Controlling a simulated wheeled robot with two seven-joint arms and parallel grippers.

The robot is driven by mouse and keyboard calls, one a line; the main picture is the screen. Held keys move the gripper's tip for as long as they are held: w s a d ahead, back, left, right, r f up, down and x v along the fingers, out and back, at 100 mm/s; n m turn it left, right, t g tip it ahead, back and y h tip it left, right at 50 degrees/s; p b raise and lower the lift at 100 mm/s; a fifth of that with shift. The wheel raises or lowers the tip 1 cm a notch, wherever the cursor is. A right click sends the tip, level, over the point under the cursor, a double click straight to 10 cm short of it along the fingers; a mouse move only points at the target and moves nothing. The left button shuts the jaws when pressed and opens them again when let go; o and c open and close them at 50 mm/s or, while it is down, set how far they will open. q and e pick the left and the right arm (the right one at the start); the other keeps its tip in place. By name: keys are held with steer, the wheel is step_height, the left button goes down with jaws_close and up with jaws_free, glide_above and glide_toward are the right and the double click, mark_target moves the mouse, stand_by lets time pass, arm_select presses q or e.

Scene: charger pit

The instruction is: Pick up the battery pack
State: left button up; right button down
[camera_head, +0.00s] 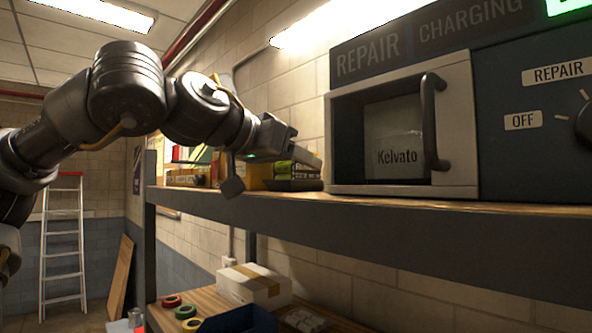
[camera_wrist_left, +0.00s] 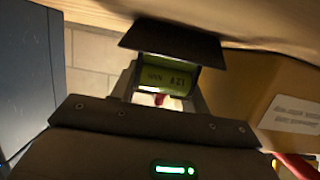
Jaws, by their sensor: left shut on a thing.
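The battery pack (camera_wrist_left: 166,76) shows in the left wrist view as a small block with a yellow-green face and dark printed characters. It sits between the dark fingers of my left gripper (camera_wrist_left: 165,88), which is shut on it; the gripper hides much of it. In the head view my left gripper (camera_head: 302,160) reaches in from the left over the shelf, just left of the oven-like charger (camera_head: 452,130). Dark blocks with yellow-green labels (camera_head: 296,174) show below it there; I cannot tell which one is held. My right gripper is not in view.
The shelf (camera_head: 390,208) runs across under the charger, whose handled door looks closed, with a pale Kelvato-marked surface behind it. Yellow boxes (camera_head: 185,177) stand farther left. A white carton (camera_head: 254,287) and tape rolls (camera_head: 180,311) lie on the lower bench.

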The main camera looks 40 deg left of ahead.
arm_select(q)
steer(key=shift+r, duration=0.1)
steer(key=shift+r, duration=0.3)
steer(key=shift+a+r+b, duration=0.1)
steer(key=shift+r+b, duration=0.25)
steer(key=shift+r, duration=0.6)
steer(key=s+a+r+b, duration=0.1)
steer(key=s+a+r, duration=0.2)
steer(key=s+r, duration=0.7)
steer(key=s, duration=0.3)
steer(key=shift+s+a, duration=0.2)
steer(key=shift+s, duration=0.1)
steer(key=shift+r, duration=0.1)
